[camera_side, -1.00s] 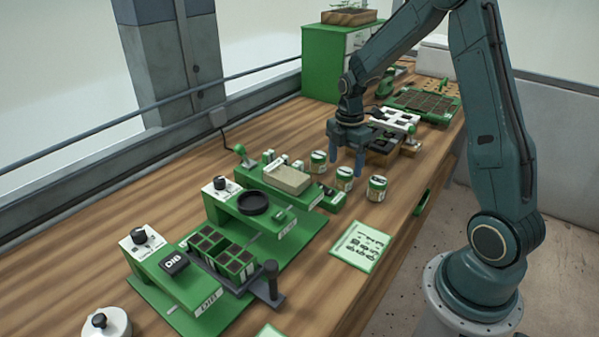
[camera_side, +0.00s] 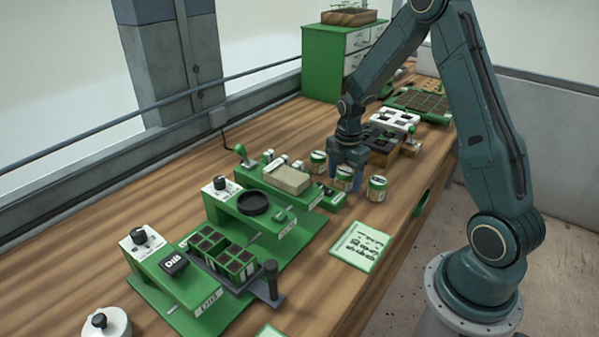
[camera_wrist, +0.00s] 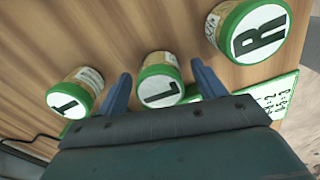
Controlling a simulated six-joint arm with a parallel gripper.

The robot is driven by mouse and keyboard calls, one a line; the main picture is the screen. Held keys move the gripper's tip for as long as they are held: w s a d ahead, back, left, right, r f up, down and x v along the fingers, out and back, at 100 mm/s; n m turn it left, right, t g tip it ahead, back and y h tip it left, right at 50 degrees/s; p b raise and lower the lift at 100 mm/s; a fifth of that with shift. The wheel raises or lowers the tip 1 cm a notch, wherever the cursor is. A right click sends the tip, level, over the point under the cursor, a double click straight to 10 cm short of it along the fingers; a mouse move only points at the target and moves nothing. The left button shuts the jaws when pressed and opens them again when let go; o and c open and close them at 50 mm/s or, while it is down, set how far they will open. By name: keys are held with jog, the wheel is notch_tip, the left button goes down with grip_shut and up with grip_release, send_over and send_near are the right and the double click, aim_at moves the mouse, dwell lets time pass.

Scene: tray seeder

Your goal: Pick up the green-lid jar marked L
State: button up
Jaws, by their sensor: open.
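Three green-lid jars stand in a row on the wooden bench. In the wrist view the jar marked L (camera_wrist: 160,85) is the middle one, between the two fingers of my gripper (camera_wrist: 158,88). In the side view this jar (camera_side: 344,174) is partly hidden by my gripper (camera_side: 346,180), which is low around it. The fingers are open, one on each side of the jar. In the wrist view the jar marked R (camera_wrist: 250,30) is at upper right, and another jar, its lid letter like a T or I (camera_wrist: 75,93), is at left.
The outer jars stand close on either side, in the side view at the back (camera_side: 318,163) and at right (camera_side: 377,189). A green seeder station (camera_side: 290,250) is at left front. A green-edged card (camera_side: 358,246) lies in front. Black and white trays (camera_side: 395,121) stand behind.

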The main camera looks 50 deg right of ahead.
aim_at(345, 171)
jog(key=c, duration=1.1)
jog(key=shift+r, duration=0.15)
notch_tip(345, 171, up, 20)
jog(key=shift+f, duration=0.1)
dwell(0.6)
